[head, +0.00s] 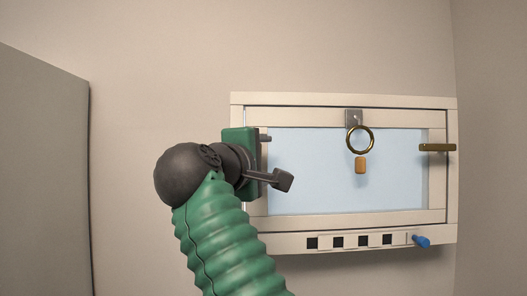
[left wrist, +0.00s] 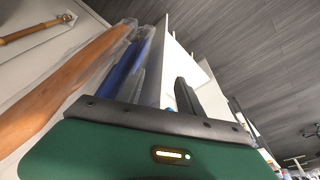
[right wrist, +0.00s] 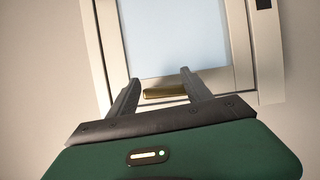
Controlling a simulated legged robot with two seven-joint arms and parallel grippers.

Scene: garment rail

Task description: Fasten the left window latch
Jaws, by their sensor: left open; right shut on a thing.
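The window (head: 340,100) is a cream frame with a pale blue pane on the far wall. My right gripper (head: 272,160) is at the window's left side and covers the left latch in the head view. In the right wrist view, the brass left latch (right wrist: 165,91) lies between the fingers of my right gripper (right wrist: 160,76), which is shut on it. The latch's exact angle is hard to tell. A brass right latch (head: 437,147) lies level across the right side of the frame. My left gripper (left wrist: 163,80) is open and shows only in the left wrist view.
A brass ring (head: 360,140) with an orange tag (head: 361,165) hangs at the window's top. A blue handle (head: 422,241) and several black squares sit along the bottom. Orange-brown (left wrist: 60,90) and blue (left wrist: 125,65) long items stand close to my left gripper.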

